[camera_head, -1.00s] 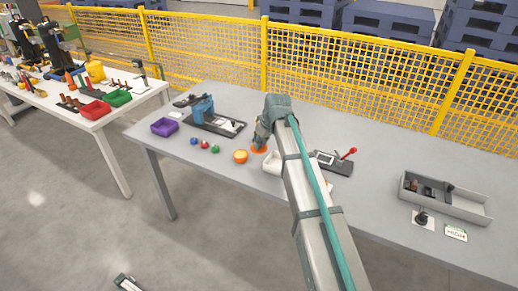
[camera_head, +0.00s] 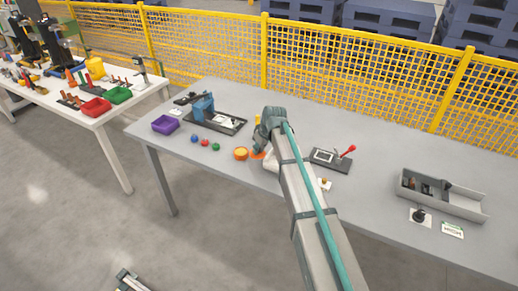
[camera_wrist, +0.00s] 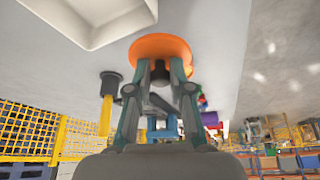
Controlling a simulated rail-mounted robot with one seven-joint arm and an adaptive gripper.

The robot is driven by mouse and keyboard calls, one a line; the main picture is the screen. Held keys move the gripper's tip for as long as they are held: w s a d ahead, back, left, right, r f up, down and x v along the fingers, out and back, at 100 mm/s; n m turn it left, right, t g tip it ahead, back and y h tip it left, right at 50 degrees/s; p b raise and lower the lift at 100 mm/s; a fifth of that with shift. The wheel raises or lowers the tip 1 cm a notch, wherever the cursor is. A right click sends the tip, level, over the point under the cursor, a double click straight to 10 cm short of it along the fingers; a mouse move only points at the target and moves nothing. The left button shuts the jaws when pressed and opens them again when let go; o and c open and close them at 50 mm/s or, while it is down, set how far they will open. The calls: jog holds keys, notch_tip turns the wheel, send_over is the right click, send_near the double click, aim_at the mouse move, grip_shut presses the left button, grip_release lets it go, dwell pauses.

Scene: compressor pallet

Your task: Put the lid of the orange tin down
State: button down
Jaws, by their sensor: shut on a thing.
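The orange tin (camera_head: 241,153) stands near the front edge of the grey table, its round top showing a lighter orange. My gripper (camera_wrist: 160,72) is shut on the orange lid (camera_wrist: 150,46), a flat disc at the fingertips in the wrist view. In the head view the lid (camera_head: 257,155) shows as an orange edge just right of the tin, mostly hidden by my gripper and arm. I cannot tell whether the lid touches the table.
A white tray (camera_wrist: 98,36) lies close beside the lid, partly behind my arm. Blue, red and green balls (camera_head: 205,143) lie left of the tin, and a purple bin (camera_head: 165,125) stands farther left. A dark plate with a red-knobbed lever (camera_head: 330,160) is to the right.

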jog(key=shift+f+b, duration=0.3)
jog(key=shift+f, duration=0.3)
jog(key=c, duration=1)
grip_release()
jog(key=shift+c, duration=0.2)
jog(key=shift+r+p, duration=0.35)
jog(key=shift+r, duration=0.25)
jog(key=b+v, duration=0.2)
jog(key=v, duration=1)
